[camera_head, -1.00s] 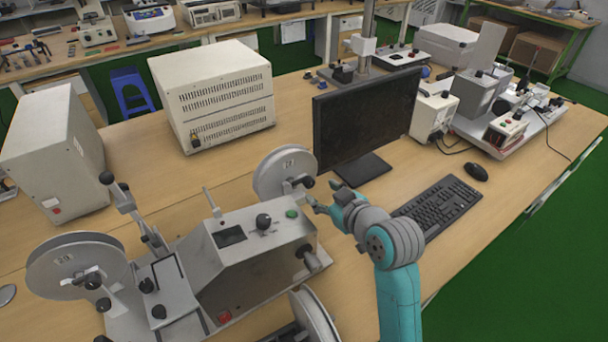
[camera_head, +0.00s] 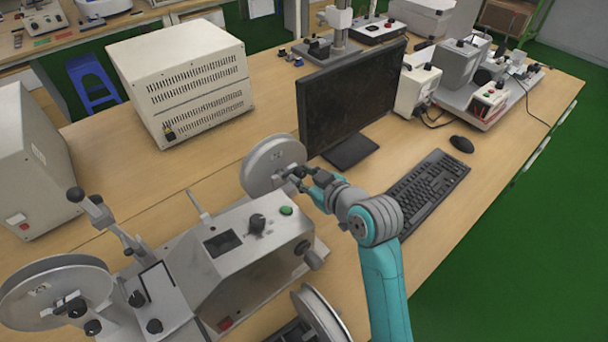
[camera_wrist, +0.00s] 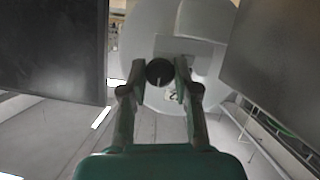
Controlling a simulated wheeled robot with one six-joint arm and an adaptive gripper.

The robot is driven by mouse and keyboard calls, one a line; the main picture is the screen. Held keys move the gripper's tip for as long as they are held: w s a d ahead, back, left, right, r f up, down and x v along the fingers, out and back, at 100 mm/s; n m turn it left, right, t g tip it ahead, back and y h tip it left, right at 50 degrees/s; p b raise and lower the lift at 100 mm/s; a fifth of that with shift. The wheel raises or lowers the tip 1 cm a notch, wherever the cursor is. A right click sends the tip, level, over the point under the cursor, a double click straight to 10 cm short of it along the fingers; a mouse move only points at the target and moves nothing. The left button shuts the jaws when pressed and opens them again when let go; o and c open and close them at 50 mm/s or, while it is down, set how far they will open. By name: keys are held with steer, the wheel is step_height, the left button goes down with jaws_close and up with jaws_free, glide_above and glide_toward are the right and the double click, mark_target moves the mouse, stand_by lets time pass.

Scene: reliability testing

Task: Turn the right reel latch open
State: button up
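The right reel (camera_head: 266,166) is a pale grey disc at the right end of the grey machine (camera_head: 232,262). It also shows in the wrist view (camera_wrist: 190,40). Its latch has a round black knob (camera_wrist: 159,72) at the reel's hub. My gripper (camera_head: 308,178) is in front of the hub. In the wrist view my gripper (camera_wrist: 159,78) has its two fingers apart, one on each side of the knob, with narrow gaps at the sides. I cannot tell how far the knob reaches between the fingertips. In the head view the latch is partly hidden by the fingers.
A black monitor (camera_head: 350,95) stands close behind and right of my gripper. A keyboard (camera_head: 428,190) and mouse (camera_head: 462,144) lie right of my arm. Another reel (camera_head: 322,318) is in front, and the left reel (camera_head: 40,290) is far left.

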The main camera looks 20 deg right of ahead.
jaws_close()
steer(key=m+y, duration=0.1)
steer(key=m, duration=0.1)
steer(key=shift+d+m+g+y, duration=0.15)
steer(key=shift+m+g+y, duration=0.15)
steer(key=shift+y, duration=0.1)
steer(key=m+y, duration=0.2)
steer(key=m, duration=0.1)
steer(key=shift+w+d+f+m+y, duration=0.1)
steer(key=shift+d+m+y, duration=0.05)
steer(key=shift+m+y, duration=0.15)
steer(key=m+y, duration=0.2)
steer(key=m, duration=0.1)
steer(key=shift+f, duration=0.1)
steer(key=shift+f+m+y, duration=0.1)
steer(key=shift+m+y, duration=0.7)
steer(key=shift+m, duration=1.1)
